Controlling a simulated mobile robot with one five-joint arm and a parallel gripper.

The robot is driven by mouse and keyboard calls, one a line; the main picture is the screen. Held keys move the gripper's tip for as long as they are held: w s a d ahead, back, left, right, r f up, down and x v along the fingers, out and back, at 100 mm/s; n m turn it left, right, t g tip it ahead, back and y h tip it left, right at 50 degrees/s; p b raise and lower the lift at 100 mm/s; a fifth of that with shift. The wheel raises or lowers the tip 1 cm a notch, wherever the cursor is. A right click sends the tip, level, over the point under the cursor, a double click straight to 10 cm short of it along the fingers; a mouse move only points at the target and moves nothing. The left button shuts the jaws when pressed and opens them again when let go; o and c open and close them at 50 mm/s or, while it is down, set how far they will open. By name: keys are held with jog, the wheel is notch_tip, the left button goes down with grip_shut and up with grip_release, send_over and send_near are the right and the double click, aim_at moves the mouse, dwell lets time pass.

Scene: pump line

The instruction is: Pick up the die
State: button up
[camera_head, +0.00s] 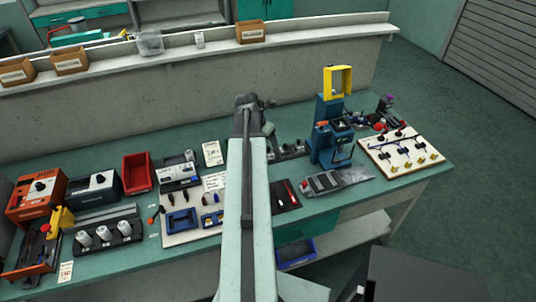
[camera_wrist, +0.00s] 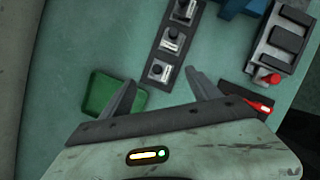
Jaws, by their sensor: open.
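No single object is clearly marked as the die. In the wrist view a dark rack (camera_wrist: 154,84) holds several small metal blocks with round black tops, one of them the near block (camera_wrist: 160,70); these may be dies, but I cannot tell. My gripper (camera_wrist: 160,77) is open, with its two dark fingers apart and the near end of the rack showing between them. Nothing is held between the fingers. In the head view my arm reaches over the bench and hides part of it; a similar rack (camera_head: 292,150) shows just right of the arm.
A green tray (camera_wrist: 103,93) lies beside the left finger. A red-handled tool (camera_wrist: 258,106) lies near the right finger, and a grey device (camera_wrist: 283,45) sits beyond. A blue press (camera_head: 331,130) with a yellow frame and a tool board (camera_head: 403,165) stand to the right.

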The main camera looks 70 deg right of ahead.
aim_at(270, 148)
jog(key=b+x, duration=0.2)
jog(key=shift+f+b, duration=0.3)
jog(key=shift+f, duration=0.1)
jog(key=b+x, duration=0.5)
jog(key=shift+d+f, duration=0.1)
jog(key=shift+f, duration=0.1)
jog(key=shift+r, duration=0.2)
grip_shut()
